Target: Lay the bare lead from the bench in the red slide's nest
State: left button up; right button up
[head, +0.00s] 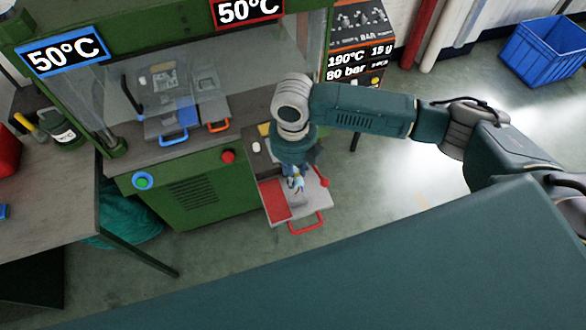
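The red slide (305,212) is pulled out at the front right of the green machine, with a red pad on its left part and a red handle in front. My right gripper (296,184) points down just above the slide, and it and the wrist cover much of the nest area. Small white, blue and yellow details show at its fingertips; I cannot tell whether it holds anything or touches the slide. I cannot make out the bare lead. The bench (60,190) stands at the left. My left gripper is not in view.
The green machine (200,190) has a blue-handled slide (174,137) and an orange-handled slide (217,125) behind its clear guard. A red button (228,156) is on its front. A blue crate (545,52) is far right.

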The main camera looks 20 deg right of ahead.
jog(key=shift+f+b, duration=1.75)
jog(key=shift+f, duration=1.9)
jog(key=shift+s+f, duration=0.1)
jog(key=shift+s, duration=0.05)
jog(key=o, duration=1.2)
jog(key=shift+w+r, duration=0.2)
jog(key=shift+r, duration=0.35)
notch_tip(320, 180, up, 11)
jog(key=shift+r, duration=0.1)
